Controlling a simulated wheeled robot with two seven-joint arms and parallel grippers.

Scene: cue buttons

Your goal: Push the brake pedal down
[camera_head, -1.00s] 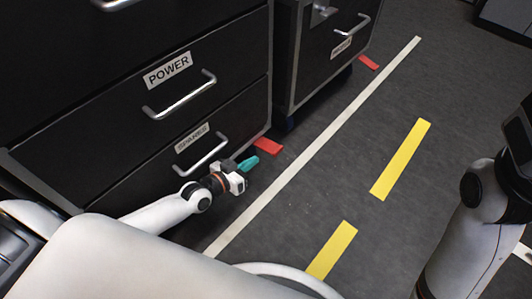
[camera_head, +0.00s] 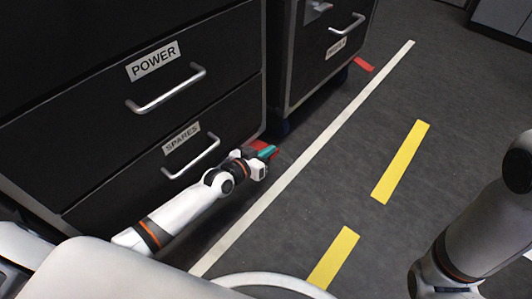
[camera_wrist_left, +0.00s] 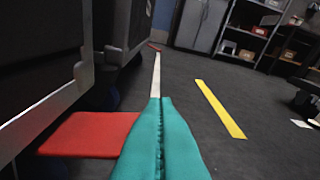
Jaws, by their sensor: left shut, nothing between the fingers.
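A flat red pedal (camera_head: 258,145) sticks out low at the front corner of the near black drawer cabinet. It also shows in the left wrist view (camera_wrist_left: 88,134), just left of my fingers. My left gripper (camera_head: 267,152) has teal fingers, pressed together with nothing between them, and hides part of the pedal in the head view. The fingers (camera_wrist_left: 160,140) point along the white floor line. I cannot tell whether they touch the pedal. A second red pedal (camera_head: 363,64) sits at the far cabinet. My right arm is at the right edge, its gripper out of view.
The near cabinet has drawers marked POWER (camera_head: 153,60) and SPARES (camera_head: 181,138), with protruding handles (camera_head: 191,157). The far cabinet (camera_head: 318,60) has a dark caster (camera_head: 283,127). A white line (camera_head: 305,155) and yellow dashes (camera_head: 401,162) mark the clear grey floor.

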